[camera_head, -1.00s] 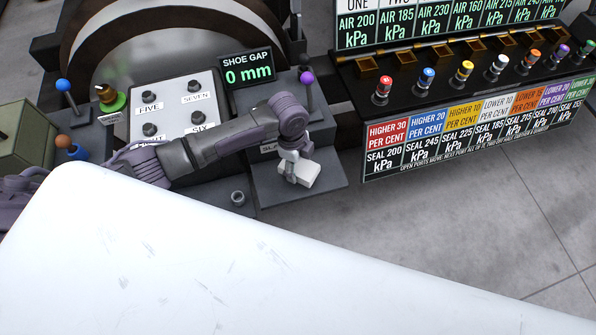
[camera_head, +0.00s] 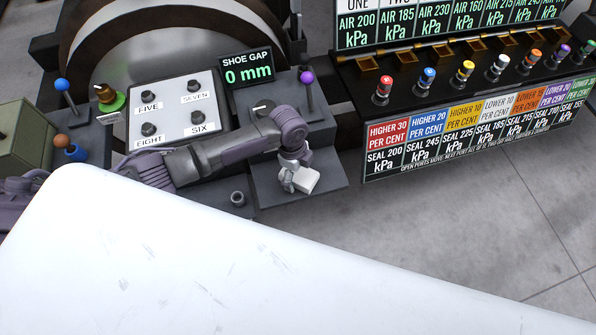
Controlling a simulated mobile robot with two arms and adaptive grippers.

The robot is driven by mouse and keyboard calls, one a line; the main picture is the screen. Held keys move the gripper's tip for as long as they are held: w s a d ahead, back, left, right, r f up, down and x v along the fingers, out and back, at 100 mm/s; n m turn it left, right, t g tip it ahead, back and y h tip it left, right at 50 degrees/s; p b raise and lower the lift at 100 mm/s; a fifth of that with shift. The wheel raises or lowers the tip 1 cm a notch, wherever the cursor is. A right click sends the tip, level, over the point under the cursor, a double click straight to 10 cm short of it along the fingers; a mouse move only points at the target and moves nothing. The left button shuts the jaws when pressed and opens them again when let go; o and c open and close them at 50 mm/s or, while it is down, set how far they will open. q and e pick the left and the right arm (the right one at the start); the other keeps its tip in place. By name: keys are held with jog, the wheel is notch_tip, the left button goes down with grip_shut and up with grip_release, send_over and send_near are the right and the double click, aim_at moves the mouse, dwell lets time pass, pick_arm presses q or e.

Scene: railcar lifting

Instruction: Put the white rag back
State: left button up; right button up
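The white rag (camera_head: 307,181) is a small pale block at the front of the dark grey shelf (camera_head: 330,184). My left gripper (camera_head: 291,178) is over the shelf, at the rag's left side. One grey finger shows close against the rag. The other finger is not clearly seen, so I cannot tell whether the gripper is open or shut on the rag. I also cannot tell whether the rag rests fully on the shelf. My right gripper is not in view.
A button panel (camera_head: 172,127), the shoe gap display (camera_head: 247,69) and a purple-knobbed lever (camera_head: 307,78) stand behind my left arm. A rack of coloured plungers (camera_head: 462,75) stands right of the shelf. A large white surface (camera_head: 180,250) fills the foreground. Grey floor lies right.

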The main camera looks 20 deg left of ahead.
pick_arm(q)
jog(key=shift+r, duration=0.25)
notch_tip(320, 180, up, 12)
jog(key=a+p, duration=0.1)
jog(key=shift+w+a, duration=0.15)
jog(key=shift+a, duration=0.1)
jog(key=shift+f, duration=0.1)
dwell(0.4)
